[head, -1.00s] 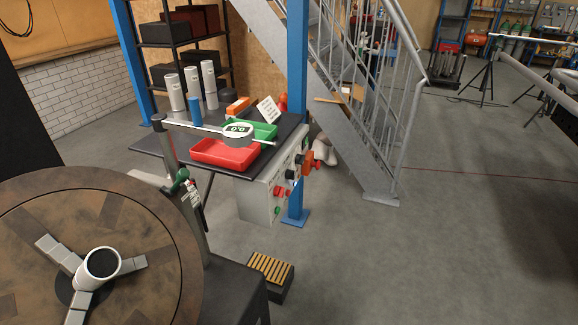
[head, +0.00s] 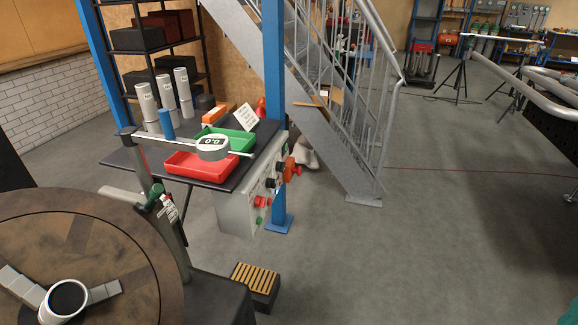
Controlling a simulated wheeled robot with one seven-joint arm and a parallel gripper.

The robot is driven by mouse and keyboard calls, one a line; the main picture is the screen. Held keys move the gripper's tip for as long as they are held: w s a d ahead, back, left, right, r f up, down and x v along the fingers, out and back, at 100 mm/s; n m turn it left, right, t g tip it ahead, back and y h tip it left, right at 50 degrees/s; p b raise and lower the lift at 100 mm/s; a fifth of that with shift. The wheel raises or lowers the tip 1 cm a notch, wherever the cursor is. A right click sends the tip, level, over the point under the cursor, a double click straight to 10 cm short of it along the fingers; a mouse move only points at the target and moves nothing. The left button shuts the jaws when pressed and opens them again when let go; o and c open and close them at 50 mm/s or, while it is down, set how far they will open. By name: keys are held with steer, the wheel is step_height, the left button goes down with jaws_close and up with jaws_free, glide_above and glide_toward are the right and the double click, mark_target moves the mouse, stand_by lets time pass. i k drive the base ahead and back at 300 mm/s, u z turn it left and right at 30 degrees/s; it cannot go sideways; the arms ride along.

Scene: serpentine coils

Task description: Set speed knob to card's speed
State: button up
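A white card (head: 246,117) with small dark print stands tilted at the back of the dark work table; its text is too small to read. A grey control box (head: 236,207) hangs below the table's right edge, its front face seen at a steep angle. On it are a dark knob (head: 270,183), a red button (head: 262,202), a green button (head: 260,220) and an orange-red handle or switch (head: 291,168). I cannot tell which control is the speed knob or how it is set. My gripper is not in view.
Red (head: 202,170) and green (head: 236,147) trays sit on the table, with a round display (head: 213,148) above them. A large round turntable (head: 120,240) fills the lower left. A slatted pedal (head: 255,280) lies on the floor.

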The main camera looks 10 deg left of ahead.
mark_target(280, 166)
steer(key=i, duration=0.85)
